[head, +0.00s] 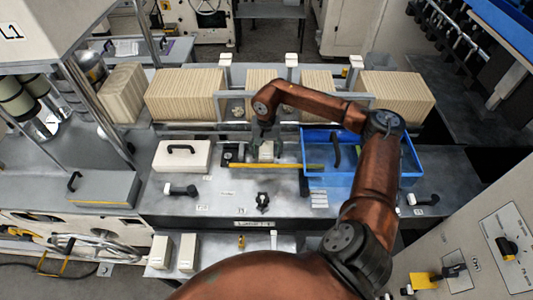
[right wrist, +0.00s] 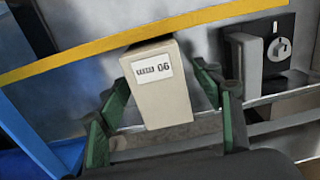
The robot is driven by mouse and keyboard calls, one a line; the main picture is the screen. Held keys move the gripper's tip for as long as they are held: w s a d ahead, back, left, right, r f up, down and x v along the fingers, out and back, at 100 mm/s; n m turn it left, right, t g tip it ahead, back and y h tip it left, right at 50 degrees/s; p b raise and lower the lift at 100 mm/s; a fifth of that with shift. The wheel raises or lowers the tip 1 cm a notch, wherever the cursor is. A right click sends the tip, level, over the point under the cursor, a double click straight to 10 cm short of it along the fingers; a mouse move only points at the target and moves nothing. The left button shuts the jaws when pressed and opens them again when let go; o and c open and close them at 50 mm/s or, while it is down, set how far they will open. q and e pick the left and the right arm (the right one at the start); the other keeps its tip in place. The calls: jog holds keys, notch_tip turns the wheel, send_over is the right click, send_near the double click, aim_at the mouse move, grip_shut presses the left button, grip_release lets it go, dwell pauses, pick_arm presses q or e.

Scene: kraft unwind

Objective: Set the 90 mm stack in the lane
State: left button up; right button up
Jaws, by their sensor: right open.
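The 90 mm stack (right wrist: 162,100) is a beige block with a white label that reads upside down in the right wrist view. In the head view the stack (head: 266,150) sits just behind a yellow bar (head: 275,166), at the middle of the grey bench. My right gripper (head: 264,133) reaches down over it from behind. In the right wrist view its green fingers (right wrist: 163,80) are open, one on each side of the stack, with gaps visible. The stack's far end is close to the yellow bar; I cannot tell if they touch. My left gripper is not in view.
A blue tray (head: 405,180) is to the right, under my right arm. A white box with a black handle (head: 182,156) is to the left. Two beige blocks (head: 160,252) stand on the lower front shelf. Large ribbed stacks (head: 185,95) line the back.

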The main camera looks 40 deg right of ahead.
notch_tip(320, 180, up, 11)
jog(key=shift+r, duration=0.15)
